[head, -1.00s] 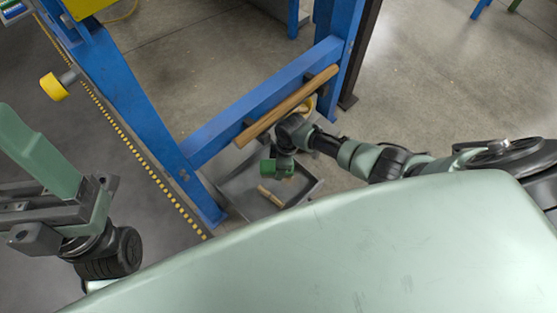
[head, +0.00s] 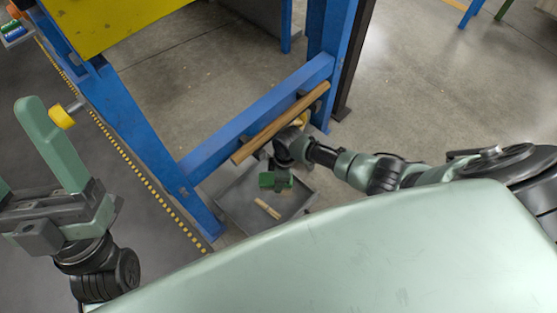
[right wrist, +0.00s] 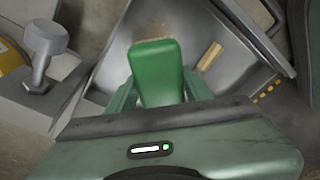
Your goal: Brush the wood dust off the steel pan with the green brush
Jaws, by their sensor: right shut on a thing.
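The steel pan (head: 297,207) is a shallow grey tray on the floor under the blue frame; it also shows in the right wrist view (right wrist: 228,85). My right gripper (head: 277,176) is shut on the green brush (head: 268,180), which is over the pan. In the right wrist view the green brush (right wrist: 156,72) sits between the fingers; its underside is hidden, so I cannot tell if it touches the pan. Tan specks of wood dust (right wrist: 158,30) show on the pan beyond the brush. My left gripper (head: 14,150) is open and empty at the left.
A short pale wood stick (head: 267,208) lies in the pan. A blue frame beam (head: 255,112) with a long wooden bar (head: 280,124) runs just above and behind the pan. Open concrete floor lies at right.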

